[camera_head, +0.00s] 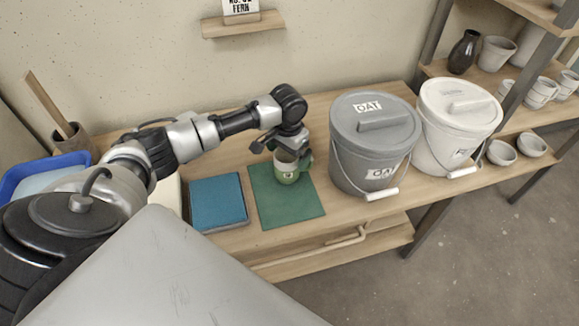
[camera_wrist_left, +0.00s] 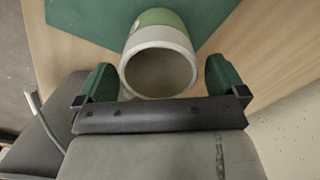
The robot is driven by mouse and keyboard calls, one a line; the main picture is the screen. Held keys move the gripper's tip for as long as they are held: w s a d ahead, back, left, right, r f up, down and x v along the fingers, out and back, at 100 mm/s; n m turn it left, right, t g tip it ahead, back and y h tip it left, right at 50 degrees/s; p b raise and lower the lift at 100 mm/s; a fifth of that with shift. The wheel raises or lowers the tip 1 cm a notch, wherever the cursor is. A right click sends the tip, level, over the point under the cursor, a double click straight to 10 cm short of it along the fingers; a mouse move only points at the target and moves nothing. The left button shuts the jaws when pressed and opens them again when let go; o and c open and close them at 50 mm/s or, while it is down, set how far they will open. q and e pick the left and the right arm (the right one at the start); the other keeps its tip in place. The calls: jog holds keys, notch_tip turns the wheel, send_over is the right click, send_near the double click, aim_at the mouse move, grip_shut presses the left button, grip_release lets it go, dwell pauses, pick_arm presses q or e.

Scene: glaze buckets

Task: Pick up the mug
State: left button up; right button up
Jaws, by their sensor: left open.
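The mug (camera_head: 286,172) is green with a pale upper band and stands upright on a green mat (camera_head: 264,209) on the bench. In the left wrist view the mug (camera_wrist_left: 158,62) shows its wide mouth, and it looks empty inside. My left gripper (camera_head: 286,155) is at the mug's top in the head view. In the left wrist view the left gripper (camera_wrist_left: 160,84) is open, with one green-tipped finger on each side of the mug's rim. I cannot tell whether either finger touches it. My right gripper is not in view.
A grey lidded bucket (camera_head: 350,155) marked OAT stands right of the mat, with a white lidded bucket (camera_head: 434,140) beyond it. A blue square block (camera_head: 217,200) lies left of the mat. A shelf with pots (camera_head: 497,52) is at the right.

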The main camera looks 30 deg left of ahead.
pick_arm(q)
notch_tip(320, 180, down, 2)
jog(key=shift+f, duration=0.4)
jog(key=shift+c, duration=1.7)
jog(key=c, duration=0.8)
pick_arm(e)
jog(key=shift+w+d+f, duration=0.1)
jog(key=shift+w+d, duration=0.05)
pick_arm(q)
jog(key=shift+o, duration=0.2)
